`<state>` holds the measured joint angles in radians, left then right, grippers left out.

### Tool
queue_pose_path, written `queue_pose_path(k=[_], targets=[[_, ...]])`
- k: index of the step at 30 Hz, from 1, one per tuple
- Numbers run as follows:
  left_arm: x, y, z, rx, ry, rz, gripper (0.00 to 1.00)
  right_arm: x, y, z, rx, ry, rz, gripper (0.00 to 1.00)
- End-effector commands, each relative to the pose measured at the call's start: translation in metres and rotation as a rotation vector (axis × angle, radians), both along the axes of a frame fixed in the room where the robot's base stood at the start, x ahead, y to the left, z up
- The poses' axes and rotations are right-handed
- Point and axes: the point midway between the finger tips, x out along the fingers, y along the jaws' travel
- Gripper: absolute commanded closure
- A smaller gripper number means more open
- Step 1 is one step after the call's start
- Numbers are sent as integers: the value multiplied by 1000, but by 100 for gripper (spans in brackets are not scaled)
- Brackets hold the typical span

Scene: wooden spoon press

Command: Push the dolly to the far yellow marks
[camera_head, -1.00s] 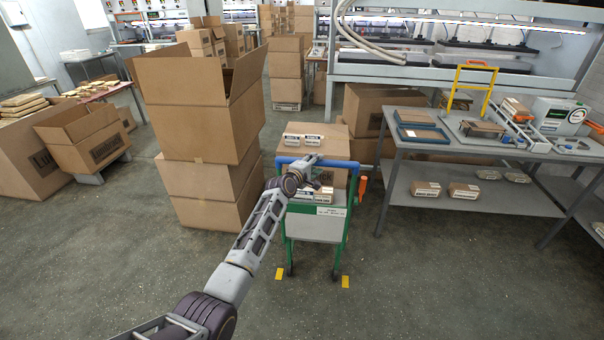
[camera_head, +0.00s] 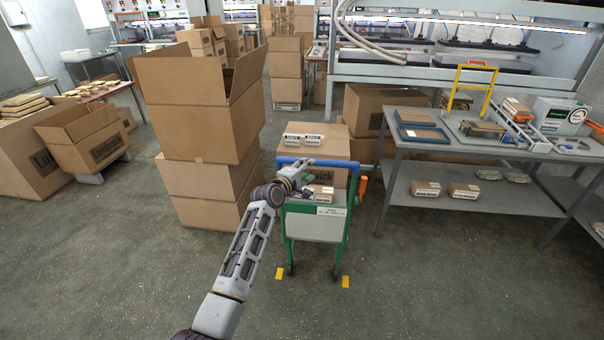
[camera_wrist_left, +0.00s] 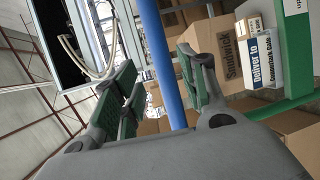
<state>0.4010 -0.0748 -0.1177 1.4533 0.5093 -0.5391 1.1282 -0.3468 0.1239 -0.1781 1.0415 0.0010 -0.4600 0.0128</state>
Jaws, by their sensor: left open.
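The dolly (camera_head: 317,224) has a green frame, a grey panel with a label and a blue handle bar (camera_head: 325,162). It carries cardboard boxes (camera_head: 340,145) with small labelled boxes on top. Its near wheels stand close to two yellow floor marks (camera_head: 280,273), (camera_head: 345,281). No other yellow floor marks can be made out. My left gripper (camera_head: 298,172) is at the left part of the handle. In the left wrist view, my left gripper (camera_wrist_left: 163,82) is open, with the blue bar (camera_wrist_left: 163,62) running between its fingers; contact cannot be told. My right gripper is not in view.
A tall stack of cardboard boxes (camera_head: 202,115) stands close on the dolly's left. A grey workbench (camera_head: 470,200) with a lower shelf stands on the right. More boxes (camera_head: 365,110) stand behind the dolly. The floor in front is clear.

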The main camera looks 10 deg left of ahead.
Motion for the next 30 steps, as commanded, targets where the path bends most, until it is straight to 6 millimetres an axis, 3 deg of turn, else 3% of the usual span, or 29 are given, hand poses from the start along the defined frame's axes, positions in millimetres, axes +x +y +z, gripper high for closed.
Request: queue_pose_path(k=[12,26,30], targets=[[-22,10,4,-1,0,1,58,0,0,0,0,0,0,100],[-24,11,4,1,1,1,58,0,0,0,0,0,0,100],[-25,12,-8,22,12,2,58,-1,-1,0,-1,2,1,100]])
